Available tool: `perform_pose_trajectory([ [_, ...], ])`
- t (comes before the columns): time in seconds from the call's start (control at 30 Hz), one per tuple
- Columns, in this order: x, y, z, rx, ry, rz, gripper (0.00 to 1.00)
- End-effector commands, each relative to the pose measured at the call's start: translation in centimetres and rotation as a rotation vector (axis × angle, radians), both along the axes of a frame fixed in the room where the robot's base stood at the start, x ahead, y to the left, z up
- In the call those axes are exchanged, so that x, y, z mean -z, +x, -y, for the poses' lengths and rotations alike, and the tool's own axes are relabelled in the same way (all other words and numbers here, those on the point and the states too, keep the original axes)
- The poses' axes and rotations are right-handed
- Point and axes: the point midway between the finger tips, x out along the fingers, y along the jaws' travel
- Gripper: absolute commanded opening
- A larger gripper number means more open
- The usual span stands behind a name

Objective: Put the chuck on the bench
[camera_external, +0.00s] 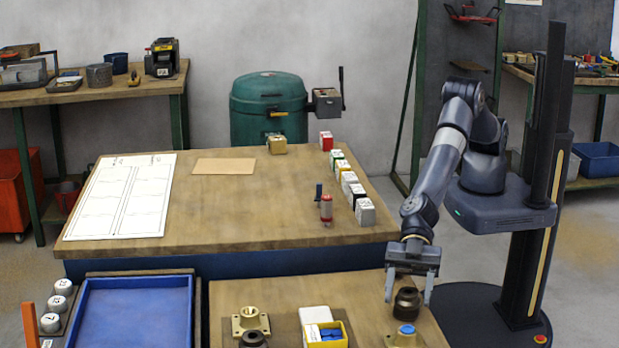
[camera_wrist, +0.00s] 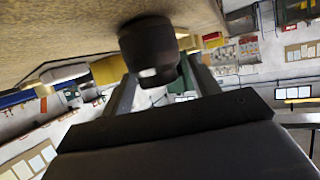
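The chuck (camera_external: 407,303) looks like a dark, short, round piece on the right part of the front bench (camera_external: 260,293). My gripper (camera_external: 408,298) points down over it, with one finger on each side. The fingers are spread wider than the chuck, and a gap shows at the right finger. In the wrist view the chuck (camera_wrist: 150,45) is a dark cylinder with a narrower end, between the fingertips of my gripper (camera_wrist: 160,75). It partly hides the left fingertip. Whether either finger touches it is hard to tell.
A brass fitting with a blue top (camera_external: 405,335) stands just in front of the chuck. A brass flange (camera_external: 250,320), a dark ring (camera_external: 253,340) and a yellow box (camera_external: 328,335) are further left. A blue tray (camera_external: 135,312) lies at left. The larger table (camera_external: 240,215) stands behind.

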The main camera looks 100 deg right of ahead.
Motion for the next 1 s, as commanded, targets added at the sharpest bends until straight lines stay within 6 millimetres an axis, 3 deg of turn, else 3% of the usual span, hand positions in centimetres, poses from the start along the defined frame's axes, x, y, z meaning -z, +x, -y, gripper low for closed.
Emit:
perform_pose_trajectory([
  [0.37,-0.2,-0.1,0.3,0.0,0.0,0.001,0.57],
  [1.0,-3.5,-3.2,7.9,0.001,0.002,0.001,0.57],
])
